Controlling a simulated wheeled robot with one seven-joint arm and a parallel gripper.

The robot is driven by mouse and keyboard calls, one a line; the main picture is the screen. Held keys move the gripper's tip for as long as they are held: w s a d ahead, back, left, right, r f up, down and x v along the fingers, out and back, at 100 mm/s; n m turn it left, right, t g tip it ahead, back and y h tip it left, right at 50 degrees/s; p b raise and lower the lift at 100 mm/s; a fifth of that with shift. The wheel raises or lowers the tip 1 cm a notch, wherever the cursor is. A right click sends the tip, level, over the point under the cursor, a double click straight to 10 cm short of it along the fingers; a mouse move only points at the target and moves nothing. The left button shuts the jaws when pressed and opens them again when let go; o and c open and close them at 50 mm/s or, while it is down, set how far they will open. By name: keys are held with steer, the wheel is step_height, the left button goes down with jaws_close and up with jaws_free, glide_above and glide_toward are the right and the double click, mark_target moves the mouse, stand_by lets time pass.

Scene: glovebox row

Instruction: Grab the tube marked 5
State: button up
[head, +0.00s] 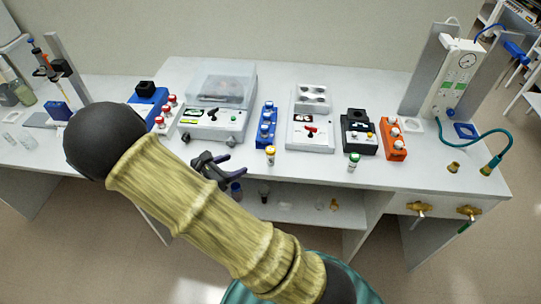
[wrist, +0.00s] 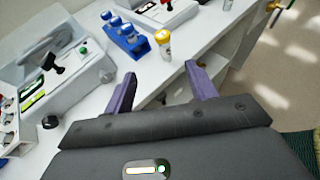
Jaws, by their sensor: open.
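A yellow-capped tube (head: 270,155) stands upright on the bench near its front edge, in front of a blue rack. It also shows in the wrist view (wrist: 164,46), just beyond my fingertips. A green-capped tube (head: 353,163) stands further right near the front edge. I cannot read a number on either tube, so I cannot tell which is marked 5. My gripper (head: 234,164) is open and empty, to the left of the yellow-capped tube. In the wrist view its purple fingers (wrist: 160,70) are apart with nothing between them, pointing towards that tube.
The blue rack (head: 266,125) holds several capped tubes. An orange rack (head: 393,139), a black device (head: 358,132) and white instruments (head: 310,128) stand along the bench (head: 310,166). Red-capped bottles (head: 166,113) are at left. A teal hose (head: 467,134) curves at right.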

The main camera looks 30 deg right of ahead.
mark_target(267, 153)
steer(key=shift+d, duration=0.15)
steer(key=p+x, duration=0.2)
steer(key=x, duration=1)
steer(key=shift+f, duration=0.1)
steer(key=shift+p, duration=0.35)
steer(key=shift+d, duration=0.35)
steer(key=p+x, duration=0.2)
steer(key=x, duration=0.1)
steer(key=shift+d+f, duration=0.15)
steer(key=shift+d, duration=0.2)
steer(key=shift+w+d+f, duration=0.1)
steer(key=shift+d+f, duration=0.15)
steer(key=shift+d, duration=0.1)
